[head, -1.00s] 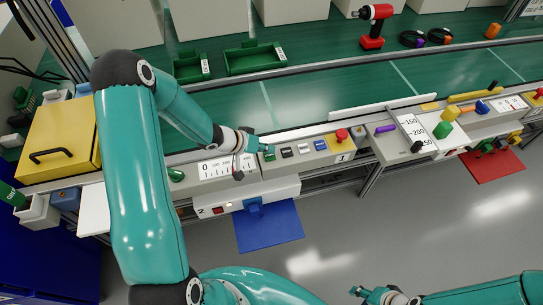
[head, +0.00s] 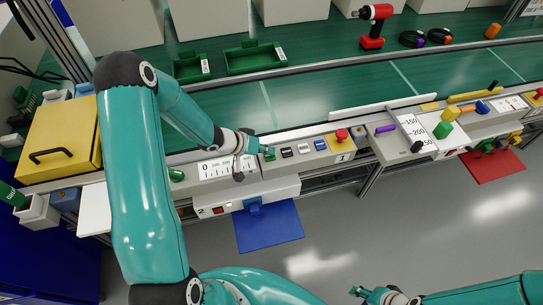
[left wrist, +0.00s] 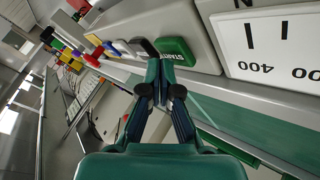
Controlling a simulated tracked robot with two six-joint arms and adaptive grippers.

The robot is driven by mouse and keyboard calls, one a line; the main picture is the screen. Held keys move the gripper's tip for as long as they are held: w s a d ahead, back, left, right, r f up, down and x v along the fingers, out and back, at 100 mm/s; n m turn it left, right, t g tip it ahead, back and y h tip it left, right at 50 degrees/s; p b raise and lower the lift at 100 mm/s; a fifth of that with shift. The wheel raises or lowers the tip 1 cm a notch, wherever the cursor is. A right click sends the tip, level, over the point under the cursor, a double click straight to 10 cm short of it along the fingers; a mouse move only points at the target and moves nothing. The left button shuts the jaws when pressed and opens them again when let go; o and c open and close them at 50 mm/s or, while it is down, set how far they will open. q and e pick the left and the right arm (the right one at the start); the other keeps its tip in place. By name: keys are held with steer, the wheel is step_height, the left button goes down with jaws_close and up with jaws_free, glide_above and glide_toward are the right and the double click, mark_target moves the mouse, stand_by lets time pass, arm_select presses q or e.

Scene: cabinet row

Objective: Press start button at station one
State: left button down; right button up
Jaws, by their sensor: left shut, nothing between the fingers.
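The green START button (head: 270,154) is at the left end of the row on the sloped grey panel marked 1 (head: 344,157). In the left wrist view the green button (left wrist: 176,50) shows its lettering. My left gripper (head: 263,149) is shut and empty, its tips right beside the button. The left wrist view shows the closed fingers (left wrist: 155,80) just before the button's near edge; I cannot tell if they touch it. My right gripper (head: 358,291) is low at the bottom, far from the panel; its jaw state is unclear.
Black, white and blue buttons sit right of the green one, then a red mushroom button (head: 341,135) on yellow. A gauge plate (head: 228,168) lies left of the panel. A green conveyor (head: 300,102) runs behind.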

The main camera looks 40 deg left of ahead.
mark_target(268, 156)
arm_select(q)
steer(key=shift+f, duration=0.5)
stand_by(0.4)
steer(key=shift+r, duration=0.1)
steer(key=shift+r+p, duration=0.8)
step_height(268, 156, up, 5)
steer(key=p, duration=0.5)
stand_by(0.9)
